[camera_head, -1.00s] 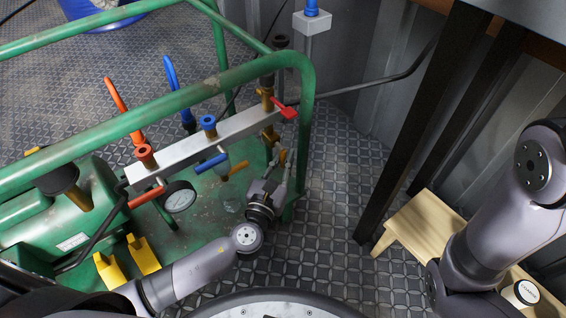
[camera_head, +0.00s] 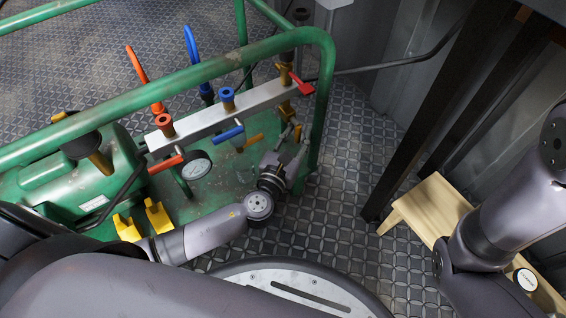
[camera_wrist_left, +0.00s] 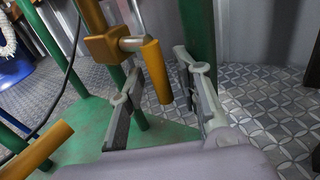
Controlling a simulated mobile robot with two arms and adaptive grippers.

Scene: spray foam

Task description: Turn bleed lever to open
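A short orange-yellow lever (camera_wrist_left: 157,72) hangs from a brass valve at the end of the manifold in the left wrist view. It is tilted slightly from vertical. My left gripper (camera_wrist_left: 158,98) is open, with one finger on each side of the lever; I cannot tell whether either finger touches it. In the head view my left gripper (camera_head: 288,142) is beside the green frame's right post, under the manifold's right end, where the lever (camera_head: 297,133) shows small. The right arm shows at the right, but its gripper is out of view.
The grey manifold (camera_head: 218,120) carries red and blue handles and a gauge (camera_head: 196,166). A second orange-yellow handle (camera_wrist_left: 38,150) is at the wrist view's lower left. The green tube frame (camera_head: 325,95) stands close to the gripper. A wooden stool (camera_head: 432,208) is at right.

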